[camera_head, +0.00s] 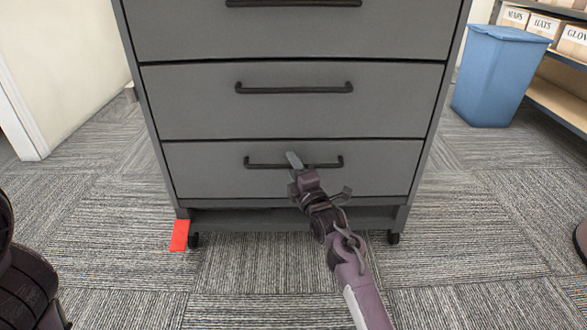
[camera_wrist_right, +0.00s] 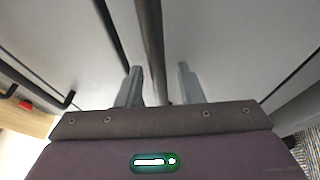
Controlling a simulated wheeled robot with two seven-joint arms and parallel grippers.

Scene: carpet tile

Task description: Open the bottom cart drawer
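The grey cart's bottom drawer (camera_head: 380,170) is flush with the front of the cart. Its black bar handle (camera_head: 260,166) runs across the upper part of the drawer face. My right gripper (camera_head: 294,160) is at the middle of this handle, and its wrist hides part of the drawer's lower edge. In the right wrist view the handle (camera_wrist_right: 150,40) runs between the two spread grey fingers of the right gripper (camera_wrist_right: 160,76), with gaps on both sides. Whether the fingertips reach past the bar is hard to tell. My left gripper is out of view.
A closed middle drawer (camera_head: 290,115) and an upper drawer (camera_head: 290,35) are above. A red flat piece (camera_head: 180,236) is by the cart's left caster. A blue bin (camera_head: 492,80) and shelves (camera_head: 560,95) stand at the right. Carpet (camera_head: 250,275) in front is clear.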

